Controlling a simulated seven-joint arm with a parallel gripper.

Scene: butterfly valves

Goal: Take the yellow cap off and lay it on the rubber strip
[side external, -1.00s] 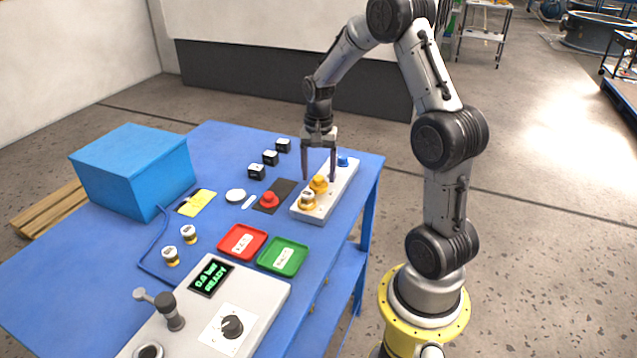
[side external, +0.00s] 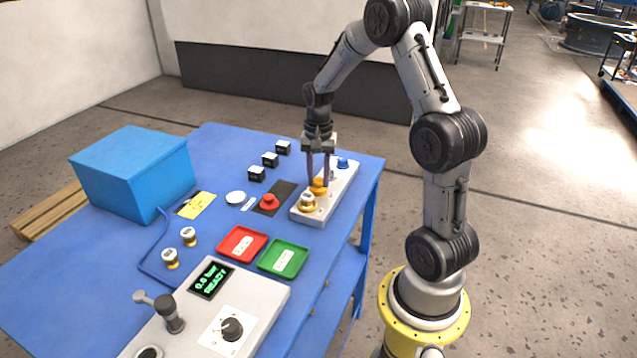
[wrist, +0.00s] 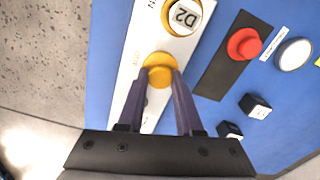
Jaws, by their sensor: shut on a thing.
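The yellow cap (side external: 319,184) sits on the middle station of the white block (side external: 308,217), and it also shows in the wrist view (wrist: 160,75). My gripper (side external: 318,182) points down over the block, its two fingers shut on the yellow cap, one on each side. The fingertips partly hide the cap. The dark rubber strip (side external: 283,188) lies on the blue table to the left of the block. A red cap (side external: 269,201) rests on the strip's near part; the strip's far part is bare.
A part labelled D2 (wrist: 186,14) stands on the block beside the yellow cap. A blue cap (side external: 343,162) is at the block's far end. A white disc (side external: 236,198), black cubes (side external: 270,159), a red tray (side external: 242,243) and a green tray (side external: 283,257) stand around.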

